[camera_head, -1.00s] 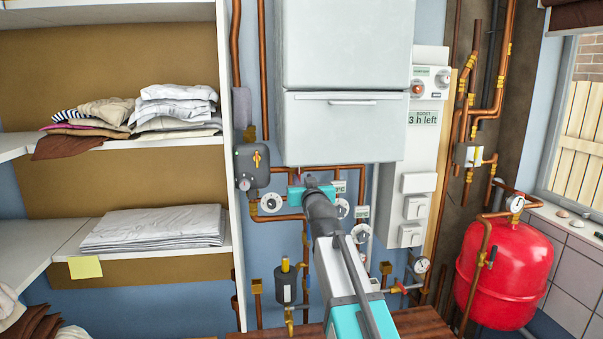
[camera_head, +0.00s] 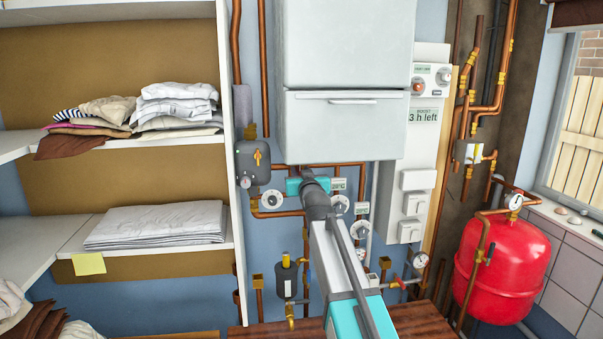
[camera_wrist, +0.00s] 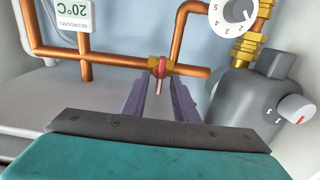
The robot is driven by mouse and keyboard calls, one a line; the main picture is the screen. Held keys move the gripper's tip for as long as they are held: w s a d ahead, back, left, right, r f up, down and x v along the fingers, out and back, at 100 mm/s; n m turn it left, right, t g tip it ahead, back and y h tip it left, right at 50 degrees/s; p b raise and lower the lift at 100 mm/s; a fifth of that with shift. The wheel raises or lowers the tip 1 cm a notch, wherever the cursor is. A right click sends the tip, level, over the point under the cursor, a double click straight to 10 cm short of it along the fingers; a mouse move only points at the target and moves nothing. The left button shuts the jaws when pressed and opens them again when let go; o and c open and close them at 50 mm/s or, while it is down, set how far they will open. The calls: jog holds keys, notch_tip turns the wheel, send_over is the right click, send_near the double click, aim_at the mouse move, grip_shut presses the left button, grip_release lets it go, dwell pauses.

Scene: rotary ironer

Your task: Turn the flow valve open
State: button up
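A small valve with a red lever (camera_wrist: 161,68) sits on a brass fitting in a horizontal copper pipe in the wrist view. Its lever points along the view toward my gripper. My gripper (camera_wrist: 159,82) is open, with one grey-purple finger on each side of the lever. The fingers look apart from the lever, but I cannot tell how deep they reach around it. In the head view my wrist (camera_head: 308,186) is under the white boiler cabinet, and my arm hides the fingers and this valve. No label on the valve is readable.
In the wrist view a white numbered dial (camera_wrist: 234,10) and a grey unit with a knob (camera_wrist: 240,105) are close on the right. A 20°C label (camera_wrist: 72,14) is at upper left. The boiler cabinet (camera_head: 343,125) overhangs; a red tank (camera_head: 508,268) stands at right.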

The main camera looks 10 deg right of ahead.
grip_shut()
jog(key=shift+f+m+b, duration=0.15)
jog(key=shift+m+b, duration=0.35)
jog(key=shift+b, duration=0.45)
jog(key=shift+d+m+b, duration=0.2)
jog(key=shift+m+b, duration=3)
jog(key=shift+b, duration=0.2)
grip_release()
